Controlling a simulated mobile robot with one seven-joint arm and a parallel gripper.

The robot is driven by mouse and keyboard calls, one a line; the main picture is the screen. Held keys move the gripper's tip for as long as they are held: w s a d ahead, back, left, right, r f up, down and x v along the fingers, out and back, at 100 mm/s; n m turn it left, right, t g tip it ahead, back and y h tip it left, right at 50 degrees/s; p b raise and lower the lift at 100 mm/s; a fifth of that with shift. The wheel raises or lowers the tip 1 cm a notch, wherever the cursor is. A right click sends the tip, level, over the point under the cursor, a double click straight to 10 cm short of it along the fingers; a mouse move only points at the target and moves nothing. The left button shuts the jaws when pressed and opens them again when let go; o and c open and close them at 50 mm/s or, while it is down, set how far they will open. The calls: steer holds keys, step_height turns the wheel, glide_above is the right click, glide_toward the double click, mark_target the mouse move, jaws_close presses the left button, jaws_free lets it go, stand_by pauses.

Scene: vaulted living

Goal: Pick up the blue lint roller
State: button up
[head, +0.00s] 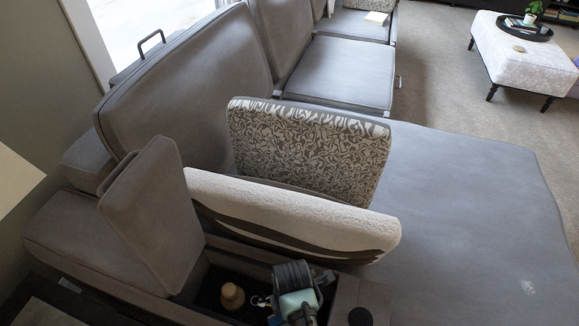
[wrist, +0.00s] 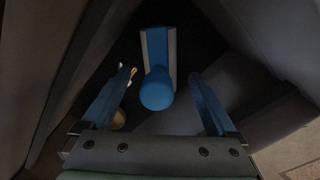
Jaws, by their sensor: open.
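The blue lint roller (wrist: 157,93) shows in the wrist view, its rounded blue end toward the camera and a blue part with pale sides behind it. It lies in the dark storage compartment of the sofa console. My gripper (wrist: 160,76) is open, with one finger on each side of the roller and visible gaps between. In the head view my gripper (head: 301,304) points down into the compartment. The roller cannot be made out there; my gripper and the compartment's edge cover that area.
A tan wooden object (head: 232,294) and a small white item (head: 260,301) lie in the compartment left of my gripper. The raised lid (head: 152,215) stands at the left. A white cushion (head: 290,215) and a patterned cushion (head: 308,150) stand just behind. A cup holder (head: 360,317) is at the right.

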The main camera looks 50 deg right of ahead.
steer(key=shift+f, duration=0.6)
jaws_close()
